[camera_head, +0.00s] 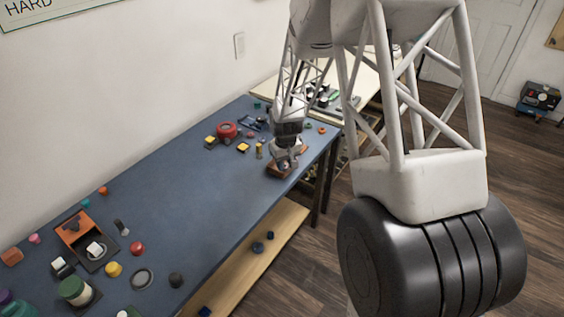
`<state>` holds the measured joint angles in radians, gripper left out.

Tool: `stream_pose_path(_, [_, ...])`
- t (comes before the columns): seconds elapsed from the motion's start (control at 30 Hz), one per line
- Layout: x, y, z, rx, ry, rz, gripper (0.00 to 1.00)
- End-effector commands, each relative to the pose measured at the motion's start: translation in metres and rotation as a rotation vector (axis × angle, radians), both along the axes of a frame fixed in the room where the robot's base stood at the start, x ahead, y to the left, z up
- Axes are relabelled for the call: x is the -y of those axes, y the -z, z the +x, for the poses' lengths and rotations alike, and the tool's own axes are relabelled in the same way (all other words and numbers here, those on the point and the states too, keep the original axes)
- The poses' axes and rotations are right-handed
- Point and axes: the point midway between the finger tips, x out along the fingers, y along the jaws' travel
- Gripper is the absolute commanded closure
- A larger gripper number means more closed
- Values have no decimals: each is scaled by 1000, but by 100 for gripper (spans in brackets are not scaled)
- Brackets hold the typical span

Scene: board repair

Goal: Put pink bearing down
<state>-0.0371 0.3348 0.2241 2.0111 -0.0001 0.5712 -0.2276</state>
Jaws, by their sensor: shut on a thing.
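My gripper (284,165) is at the far right end of the blue-grey workbench (190,195), pointing down just above a small brown wooden board (274,171). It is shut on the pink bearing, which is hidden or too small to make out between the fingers. I cannot tell whether the bearing touches the board. The gripper and wrist cover part of the board.
A red round part (227,130), yellow-topped blocks (243,147) and small parts lie left of my gripper. An orange box (77,227), a green-lidded jar (75,290) and loose pieces, including a small pink one (34,238), fill the near left. The bench's middle is clear.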

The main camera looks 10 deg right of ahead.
Motion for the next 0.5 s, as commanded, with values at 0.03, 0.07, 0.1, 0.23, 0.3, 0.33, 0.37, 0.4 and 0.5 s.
stream_pose_path(0.03, [0, 2, 7, -1, 0, 0, 85])
stream_pose_path(0.07, [0, 2, 11, -2, 0, -1, 85])
stream_pose_path(0.1, [-1, 2, 16, -1, 0, 0, 85])
stream_pose_path(0.23, [-1, 4, 34, 0, 0, 0, 85])
stream_pose_path(0.3, [-1, 5, 41, 0, 0, 0, 85])
stream_pose_path(0.33, [-2, 5, 44, -1, 0, 0, 85])
stream_pose_path(0.37, [-2, 5, 46, -1, 0, 0, 85])
stream_pose_path(0.4, [-2, 5, 49, -1, 0, 0, 85])
stream_pose_path(0.5, [-2, 5, 54, -1, 0, 0, 85])
